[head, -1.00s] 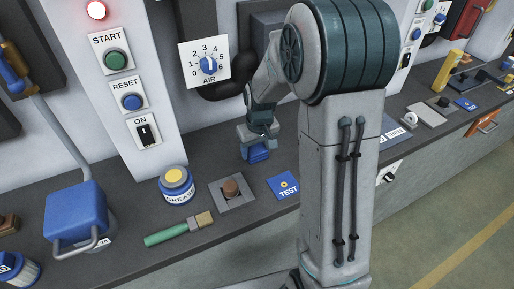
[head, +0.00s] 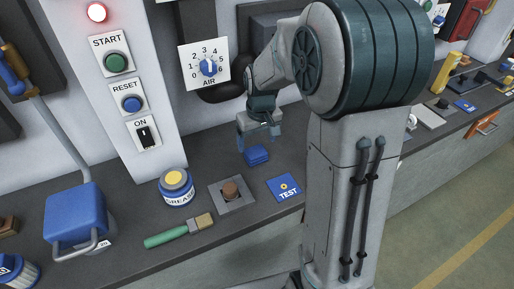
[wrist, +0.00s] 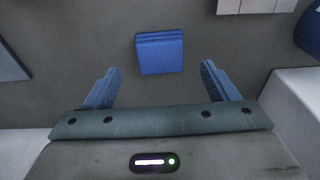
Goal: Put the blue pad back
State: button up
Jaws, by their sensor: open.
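The blue pad (head: 256,155) lies on the dark grey bench, behind the flat blue TEST card. In the wrist view the blue pad (wrist: 160,53) shows whole, as a ribbed blue block just beyond the fingertips and centred between them. My gripper (head: 258,143) is just above the pad in the head view, with blue fingers pointing down. In the wrist view my gripper (wrist: 160,75) is open with nothing between its fingers. The pad is apart from both fingers there.
The TEST card (head: 285,188), a square plate with a brown knob (head: 231,191), a grease jar (head: 176,187) and a green-handled brush (head: 180,231) stand nearby on the bench (head: 125,262). An AIR dial (head: 208,67) is on the wall behind. A blue lidded container (head: 74,212) is at left.

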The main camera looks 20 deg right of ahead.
aim_at(259, 155)
notch_tip(259, 155, up, 6)
jog(key=s+r+m+t, duration=0.1)
jog(key=s+m, duration=0.1)
jog(key=s, duration=1.8)
jog(key=shift+r, duration=0.35)
jog(key=shift+w, duration=0.1)
